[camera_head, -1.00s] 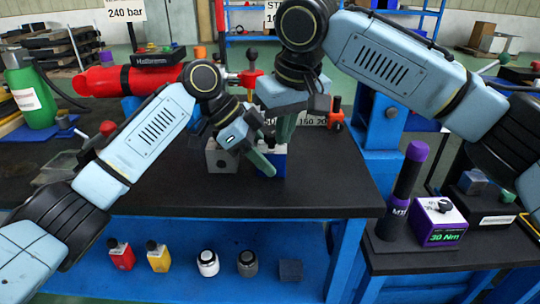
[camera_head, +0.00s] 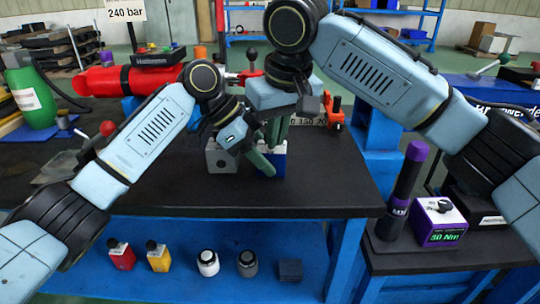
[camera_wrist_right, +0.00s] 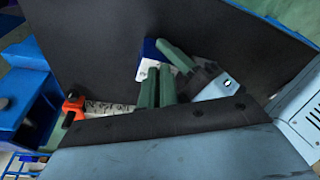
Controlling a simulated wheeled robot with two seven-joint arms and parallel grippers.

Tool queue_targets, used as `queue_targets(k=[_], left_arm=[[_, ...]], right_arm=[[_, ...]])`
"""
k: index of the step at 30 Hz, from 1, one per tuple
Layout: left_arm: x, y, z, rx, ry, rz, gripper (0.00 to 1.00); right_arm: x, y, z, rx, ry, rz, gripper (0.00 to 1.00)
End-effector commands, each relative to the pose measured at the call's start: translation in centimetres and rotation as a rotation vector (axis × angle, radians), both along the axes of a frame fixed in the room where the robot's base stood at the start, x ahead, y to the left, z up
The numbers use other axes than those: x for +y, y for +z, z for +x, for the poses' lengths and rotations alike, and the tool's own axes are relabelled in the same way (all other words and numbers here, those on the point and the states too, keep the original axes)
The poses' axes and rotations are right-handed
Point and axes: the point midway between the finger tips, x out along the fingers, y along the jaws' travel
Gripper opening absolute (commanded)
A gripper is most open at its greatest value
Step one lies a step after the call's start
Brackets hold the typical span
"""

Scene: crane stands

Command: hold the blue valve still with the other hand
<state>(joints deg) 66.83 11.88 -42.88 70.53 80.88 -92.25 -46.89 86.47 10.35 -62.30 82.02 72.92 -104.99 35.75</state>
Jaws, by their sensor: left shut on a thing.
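The blue valve (camera_head: 279,165), a blue block with a pale upper part, stands on the dark bench top; it also shows in the right wrist view (camera_wrist_right: 152,48). My left gripper (camera_head: 263,161) is shut on it, with a green finger across its front-left side; the other finger is mostly hidden. My right gripper (camera_head: 277,130) points down just above and behind the valve. Its green fingers (camera_wrist_right: 157,88) are close together in the right wrist view, and I cannot tell whether they touch the valve or hold anything.
A grey block with a hole (camera_head: 220,158) stands left of the valve. A red cylinder (camera_head: 110,80) lies at the back left, and an orange-red fitting (camera_head: 333,112) is at the back right. A purple-topped tool (camera_head: 405,190) stands on the right-hand table. The front bench top is clear.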

Motion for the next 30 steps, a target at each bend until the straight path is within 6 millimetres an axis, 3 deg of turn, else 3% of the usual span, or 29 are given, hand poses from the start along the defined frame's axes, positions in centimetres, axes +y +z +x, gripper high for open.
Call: queue_targets(k=[22, 30], left_arm=[[-0.4, 0.1, -0.2, -0.001, -0.01, -0.005, 0.14], [-0.2, 0.1, -0.1, -0.001, -0.005, -0.003, 0.14]], right_arm=[[0.0, 0.2, -0.7, -0.005, 0.002, 0.007, 0.0], [0.0, 3.0, -0.7, -0.004, 0.0, 0.005, 0.0]])
